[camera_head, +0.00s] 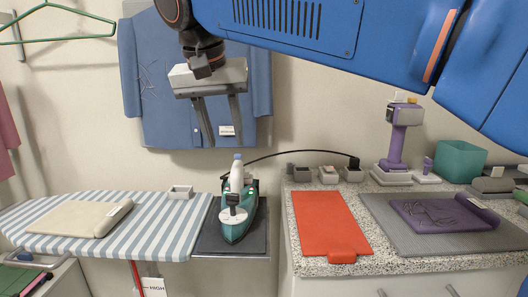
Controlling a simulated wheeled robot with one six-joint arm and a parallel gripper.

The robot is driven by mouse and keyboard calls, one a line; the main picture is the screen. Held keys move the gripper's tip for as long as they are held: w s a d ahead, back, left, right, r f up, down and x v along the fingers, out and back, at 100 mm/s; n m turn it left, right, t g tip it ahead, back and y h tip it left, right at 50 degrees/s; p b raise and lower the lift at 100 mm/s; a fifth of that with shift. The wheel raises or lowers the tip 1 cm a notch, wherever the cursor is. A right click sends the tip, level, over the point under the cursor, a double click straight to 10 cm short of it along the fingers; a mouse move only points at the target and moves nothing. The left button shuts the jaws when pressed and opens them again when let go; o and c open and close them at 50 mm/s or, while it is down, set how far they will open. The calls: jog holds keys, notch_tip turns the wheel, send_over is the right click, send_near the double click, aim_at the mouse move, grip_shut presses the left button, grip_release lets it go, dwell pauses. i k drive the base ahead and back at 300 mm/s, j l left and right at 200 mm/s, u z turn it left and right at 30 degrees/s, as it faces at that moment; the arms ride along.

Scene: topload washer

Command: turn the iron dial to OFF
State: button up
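A teal and white iron (241,216) sits on a dark rest pad (212,238) at the right end of the ironing board. A small round light-coloured part with a dark centre (233,215) shows on the iron and looks like the dial. Its setting is too small to read. My gripper (224,142) hangs above the iron, fingers pointing down, apart from it. The two fingers are spread with nothing between them.
A striped ironing board (165,235) with a folded beige cloth (80,218) lies left. A speckled counter (375,264) at right holds a red mat (328,222) and a purple stand (396,145). A black cord (290,153) runs behind the iron. A blue shirt (150,85) hangs behind my gripper.

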aim_at(232, 200)
jog(key=k, duration=0.9)
